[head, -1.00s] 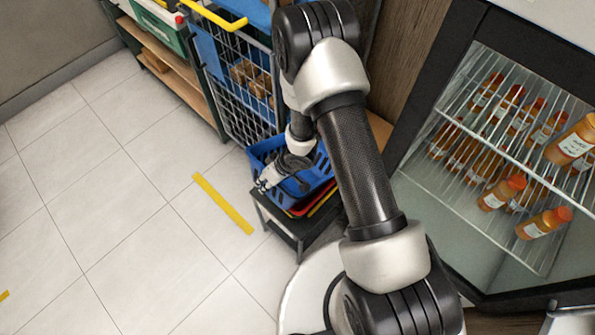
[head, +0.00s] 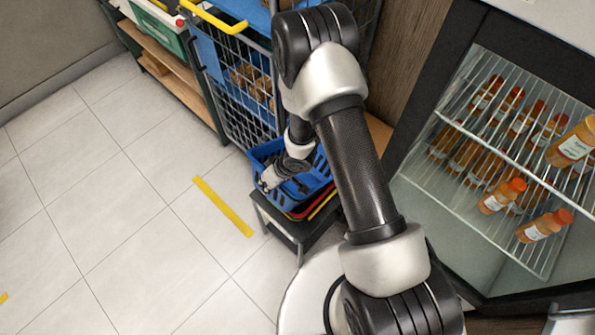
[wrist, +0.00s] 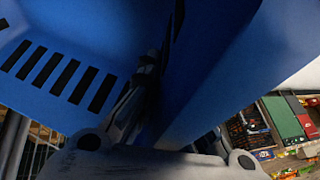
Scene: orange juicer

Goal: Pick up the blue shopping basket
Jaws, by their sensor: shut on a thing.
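The blue shopping basket (head: 312,181) sits on top of red and yellow baskets on a low dark stand, partly hidden behind my arm in the head view. My gripper (head: 266,181) is at the basket's near left side, shut on its wall or rim. In the wrist view the blue basket (wrist: 85,60) fills most of the picture, with its slotted wall on the left. My gripper's fingers (wrist: 145,85) press close against the blue plastic there; the exact contact is partly in shadow.
The dark stand (head: 299,232) is beside my base. A fridge with orange juice bottles (head: 535,225) is on the right. The tiled floor (head: 110,220) at left is clear, with a yellow tape strip (head: 222,206).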

